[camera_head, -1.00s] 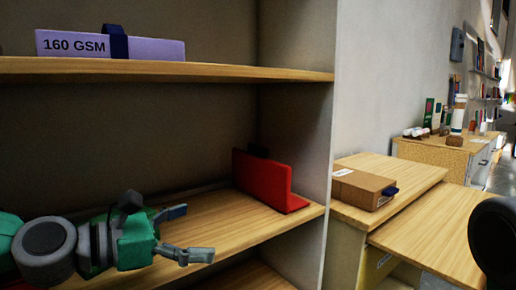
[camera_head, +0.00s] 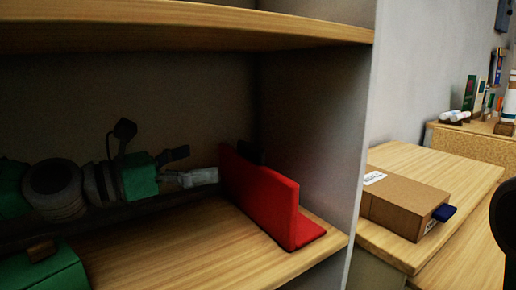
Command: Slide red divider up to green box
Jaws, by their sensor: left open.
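The red divider (camera_head: 262,203) stands upright on the wooden shelf (camera_head: 200,255), near its right end, with a low foot at its front right. A green box (camera_head: 45,272) with a small brown piece on top shows at the lower left, cut off by the picture edge. My left gripper (camera_head: 200,163) is open and empty, its fingers pointing right at the divider's far left edge. The lower fingertip appears at or very near the divider; I cannot tell if they touch. My right gripper is not in view.
A small black object (camera_head: 249,152) is partly hidden behind the divider. The shelf's grey side wall (camera_head: 318,140) stands close on the right, and an upper shelf (camera_head: 180,28) is overhead. Bare shelf lies between green box and divider. A brown carton (camera_head: 405,203) sits on a table outside.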

